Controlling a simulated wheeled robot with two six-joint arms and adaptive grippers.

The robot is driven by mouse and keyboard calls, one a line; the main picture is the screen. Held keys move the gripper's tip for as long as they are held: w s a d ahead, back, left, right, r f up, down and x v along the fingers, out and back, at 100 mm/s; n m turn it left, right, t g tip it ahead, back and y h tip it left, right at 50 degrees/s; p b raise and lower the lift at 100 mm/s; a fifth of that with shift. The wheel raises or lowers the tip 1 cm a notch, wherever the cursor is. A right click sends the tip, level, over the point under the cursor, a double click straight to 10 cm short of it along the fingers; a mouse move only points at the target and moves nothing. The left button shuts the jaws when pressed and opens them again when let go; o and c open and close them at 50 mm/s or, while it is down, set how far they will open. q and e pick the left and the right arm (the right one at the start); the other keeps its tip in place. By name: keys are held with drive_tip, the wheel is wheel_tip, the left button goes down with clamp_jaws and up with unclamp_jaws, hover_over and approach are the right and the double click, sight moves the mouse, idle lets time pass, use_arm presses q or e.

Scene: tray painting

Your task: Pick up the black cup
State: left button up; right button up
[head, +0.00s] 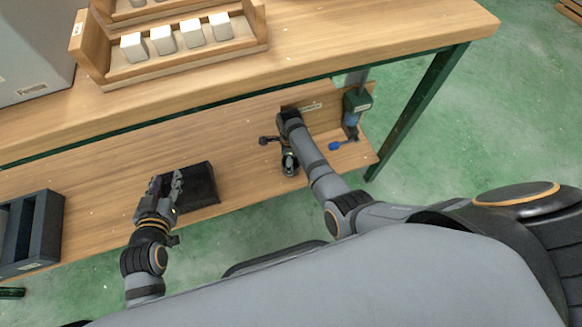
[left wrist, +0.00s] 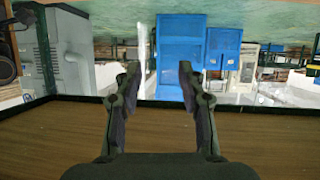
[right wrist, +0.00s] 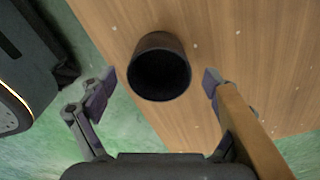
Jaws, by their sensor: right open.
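The black cup (right wrist: 160,68) shows in the right wrist view, its dark round mouth facing the camera, near the edge of the wooden lower shelf (right wrist: 215,25). My right gripper (right wrist: 156,88) is open, with one finger on each side of the cup and gaps between them and it. In the head view my right gripper (head: 278,152) is over the lower shelf, and the cup is hard to tell apart from it. My left gripper (head: 166,186) is open and empty beside a black box; its spread fingers also show in the left wrist view (left wrist: 157,80).
The black box (head: 203,184) lies on the shelf by my left gripper. A dark bin (head: 52,222) stands at the left. A blue-and-black tool (head: 352,112) is at the shelf's right end. A wooden tray (head: 180,62) with white blocks sits on the upper table. A wooden bar (right wrist: 250,130) overlaps my right finger.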

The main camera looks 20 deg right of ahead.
sight(296, 164)
drive_tip(key=shift+f+b, duration=0.45)
drive_tip(key=shift+f, duration=0.35)
drive_tip(key=shift+f+b, duration=0.3)
drive_tip(key=shift+f, duration=0.25)
use_arm(q)
drive_tip(key=w+r+t, duration=0.3)
drive_tip(key=r+t, duration=0.4)
drive_tip(key=r, duration=0.9)
drive_tip(key=shift+w+a, duration=0.2)
use_arm(e)
drive_tip(key=shift+c, duration=0.2)
use_arm(q)
drive_tip(key=shift+f, duration=0.1)
use_arm(e)
drive_tip(key=c, duration=1.2)
